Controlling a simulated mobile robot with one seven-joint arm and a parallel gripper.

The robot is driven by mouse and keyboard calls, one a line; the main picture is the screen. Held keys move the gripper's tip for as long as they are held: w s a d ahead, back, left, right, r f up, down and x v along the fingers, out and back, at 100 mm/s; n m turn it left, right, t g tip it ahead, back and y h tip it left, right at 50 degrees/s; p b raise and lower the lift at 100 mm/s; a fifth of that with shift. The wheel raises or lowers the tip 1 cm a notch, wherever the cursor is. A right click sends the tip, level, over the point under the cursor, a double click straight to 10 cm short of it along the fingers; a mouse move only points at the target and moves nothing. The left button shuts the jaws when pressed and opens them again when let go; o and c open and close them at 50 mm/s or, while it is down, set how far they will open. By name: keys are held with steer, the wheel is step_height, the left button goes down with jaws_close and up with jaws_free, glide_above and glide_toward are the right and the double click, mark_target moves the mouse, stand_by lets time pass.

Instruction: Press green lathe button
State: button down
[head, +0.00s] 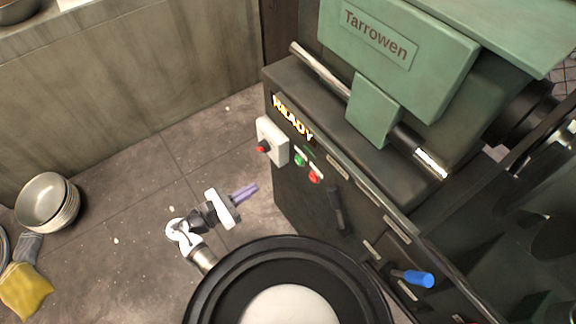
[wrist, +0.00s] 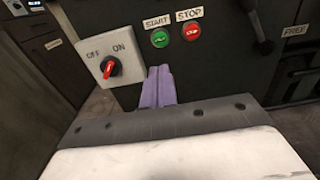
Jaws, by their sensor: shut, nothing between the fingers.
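The green button (head: 299,160) is on the dark front panel of the lathe (head: 352,200), under a small label. In the wrist view the green button (wrist: 159,38) sits below the word START. A red button (wrist: 191,31) marked STOP is just right of it. My gripper (head: 252,190) has purple fingers, shut and empty, in front of the panel and to the left of the button in the head view. In the wrist view the fingertips (wrist: 158,70) appear just below the green button, with a gap to the panel in the head view.
A lit READY sign (head: 293,118) is above. A black lever (head: 337,208) and a blue handle (head: 415,278) are to the right. Stacked bowls (head: 47,203) are at far left.

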mark_target(297, 162)
steer(key=p+x, duration=0.2)
steer(key=x, duration=1.1)
steer(key=shift+w+d, duration=0.15)
steer(key=shift+d, duration=0.05)
